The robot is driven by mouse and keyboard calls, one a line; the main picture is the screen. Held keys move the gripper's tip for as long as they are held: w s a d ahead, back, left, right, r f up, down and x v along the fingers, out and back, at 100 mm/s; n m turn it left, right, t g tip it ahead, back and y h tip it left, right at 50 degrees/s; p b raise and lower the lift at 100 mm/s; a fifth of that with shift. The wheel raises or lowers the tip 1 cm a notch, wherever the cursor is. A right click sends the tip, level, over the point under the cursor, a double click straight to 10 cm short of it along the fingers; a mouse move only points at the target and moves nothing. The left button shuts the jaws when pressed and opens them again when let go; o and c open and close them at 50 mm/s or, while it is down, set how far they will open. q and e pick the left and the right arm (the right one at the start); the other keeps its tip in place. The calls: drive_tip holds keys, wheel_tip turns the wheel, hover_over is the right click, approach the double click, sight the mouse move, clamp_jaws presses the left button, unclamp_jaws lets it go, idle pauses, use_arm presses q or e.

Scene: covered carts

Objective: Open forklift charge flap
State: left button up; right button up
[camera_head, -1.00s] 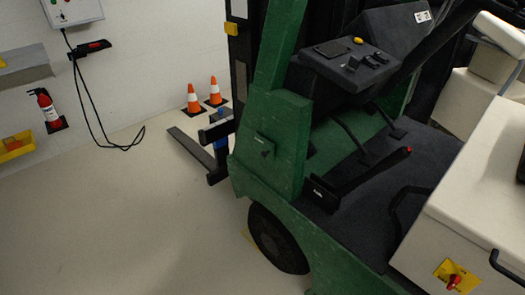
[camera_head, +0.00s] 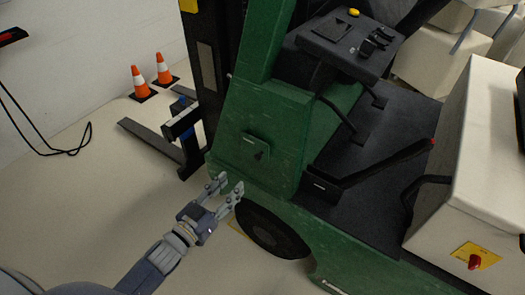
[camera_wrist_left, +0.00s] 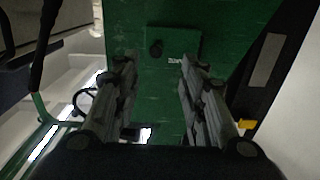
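The green forklift (camera_head: 275,110) stands in the middle and right of the head view. Its charge flap (camera_head: 256,147) is a small green square panel on the front side body, with a dark knob or latch on it, and looks closed. It also shows in the left wrist view (camera_wrist_left: 172,42), upper middle, beyond the fingers. My left gripper (camera_head: 228,187) is open and empty, a little below and left of the flap and apart from it. The two fingers also show in the left wrist view (camera_wrist_left: 158,85), spread apart. My right gripper is not in view.
A dark wheel (camera_head: 268,232) is just below the left gripper. The fork (camera_head: 152,140) reaches out to the left. Two orange cones (camera_head: 150,78) stand by the wall. A black cable (camera_head: 70,150) hangs at the far left. The floor at the left is clear.

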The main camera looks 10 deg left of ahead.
sight(256, 158)
use_arm(q)
drive_tip(key=x, duration=0.6)
drive_tip(key=r+p+x, duration=0.1)
drive_tip(key=x, duration=0.3)
drive_tip(key=shift+s+d, duration=0.15)
drive_tip(key=shift+d, duration=0.15)
drive_tip(key=shift+w+d, duration=0.15)
drive_tip(key=shift+w, duration=0.3)
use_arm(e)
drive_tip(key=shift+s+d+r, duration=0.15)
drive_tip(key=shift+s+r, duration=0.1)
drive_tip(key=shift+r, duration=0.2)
use_arm(q)
clamp_jaws()
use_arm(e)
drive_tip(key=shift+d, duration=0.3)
